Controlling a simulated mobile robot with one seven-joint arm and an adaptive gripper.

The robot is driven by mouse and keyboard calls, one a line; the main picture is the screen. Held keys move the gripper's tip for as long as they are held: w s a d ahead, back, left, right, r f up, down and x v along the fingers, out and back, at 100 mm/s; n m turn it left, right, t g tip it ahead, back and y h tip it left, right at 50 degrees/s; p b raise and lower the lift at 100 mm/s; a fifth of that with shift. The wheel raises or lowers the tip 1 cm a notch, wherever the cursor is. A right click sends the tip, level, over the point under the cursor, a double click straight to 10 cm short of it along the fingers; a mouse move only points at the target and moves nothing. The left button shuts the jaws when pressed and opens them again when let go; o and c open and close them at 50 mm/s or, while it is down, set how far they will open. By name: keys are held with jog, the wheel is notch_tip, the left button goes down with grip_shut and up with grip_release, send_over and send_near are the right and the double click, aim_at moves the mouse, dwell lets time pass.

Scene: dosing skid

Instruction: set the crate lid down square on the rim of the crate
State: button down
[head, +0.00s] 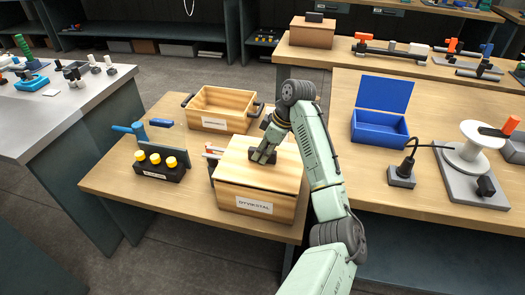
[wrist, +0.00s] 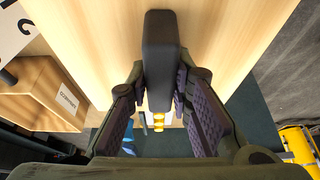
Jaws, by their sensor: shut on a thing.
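The crate lid (head: 240,168) is a flat light-wood board with a dark bar handle (wrist: 160,50) on top. My gripper (head: 262,156) is shut on that handle, with a finger on each side in the wrist view (wrist: 160,100). The lid lies over the light-wood crate (head: 278,206), which has a white label on its front. A thin dark line shows between lid and crate front; I cannot tell whether the lid touches the rim all round. The lid looks roughly level and nearly in line with the crate. The crate's inside is hidden.
An open wooden box (head: 222,103) with dark handles stands behind the crate. A dark block with yellow knobs (head: 157,164) stands left, and red-and-white items stand close to the crate's left side. A blue open box (head: 380,125) is on the right bench.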

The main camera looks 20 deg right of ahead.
jog(key=shift+f+b, duration=0.3)
jog(key=shift+f, duration=0.45)
jog(key=c, duration=1.4)
grip_release()
jog(key=shift+o, duration=0.2)
jog(key=v, duration=1.2)
jog(key=shift+a, duration=0.1)
